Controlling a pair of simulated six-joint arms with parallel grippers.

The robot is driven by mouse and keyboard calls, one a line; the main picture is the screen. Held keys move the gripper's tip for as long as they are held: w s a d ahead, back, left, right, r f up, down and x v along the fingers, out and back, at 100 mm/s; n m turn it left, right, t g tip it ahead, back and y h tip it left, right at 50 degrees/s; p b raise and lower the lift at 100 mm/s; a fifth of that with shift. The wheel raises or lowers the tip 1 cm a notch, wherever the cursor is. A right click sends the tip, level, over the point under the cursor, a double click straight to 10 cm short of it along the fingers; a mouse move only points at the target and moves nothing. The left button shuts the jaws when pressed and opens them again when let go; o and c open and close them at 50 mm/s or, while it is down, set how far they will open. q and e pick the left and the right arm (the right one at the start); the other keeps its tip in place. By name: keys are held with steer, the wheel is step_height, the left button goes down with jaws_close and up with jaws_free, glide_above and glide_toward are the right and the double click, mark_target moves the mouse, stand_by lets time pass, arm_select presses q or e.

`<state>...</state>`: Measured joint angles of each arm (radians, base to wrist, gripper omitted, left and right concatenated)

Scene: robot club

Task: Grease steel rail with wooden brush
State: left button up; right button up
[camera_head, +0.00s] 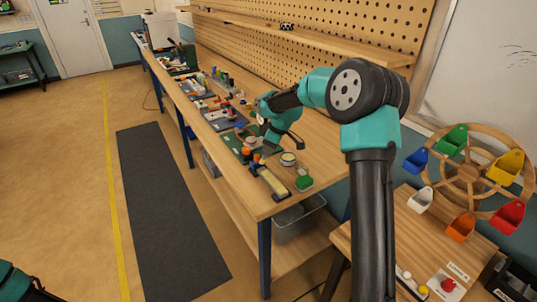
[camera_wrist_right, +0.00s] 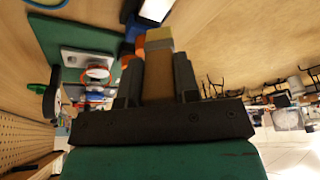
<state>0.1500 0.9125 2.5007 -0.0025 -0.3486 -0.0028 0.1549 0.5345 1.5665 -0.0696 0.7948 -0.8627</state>
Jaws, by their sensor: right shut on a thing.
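My right arm reaches over the long wooden bench. Its gripper (camera_head: 264,143) is low over the near part of the bench, partly hidden by the arm. In the right wrist view the fingers (camera_wrist_right: 158,62) are shut on a brown, wooden-looking piece with a pale yellowish end, apparently the wooden brush (camera_wrist_right: 158,76). The brush cannot be made out in the head view. A long narrow pale piece, perhaps the steel rail (camera_head: 273,183), lies near the bench's front end, apart from the gripper. A small round tin (camera_head: 288,159) stands beside it. My left gripper is out of view.
A green block (camera_head: 304,183) sits at the bench's near corner. Small parts and trays (camera_head: 218,112) crowd the bench further back. A pegboard (camera_head: 310,50) rises behind. A wheel with coloured bins (camera_head: 468,178) stands at right. Bare wood lies right of the tin.

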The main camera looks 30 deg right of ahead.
steer(key=shift+r, duration=2.15)
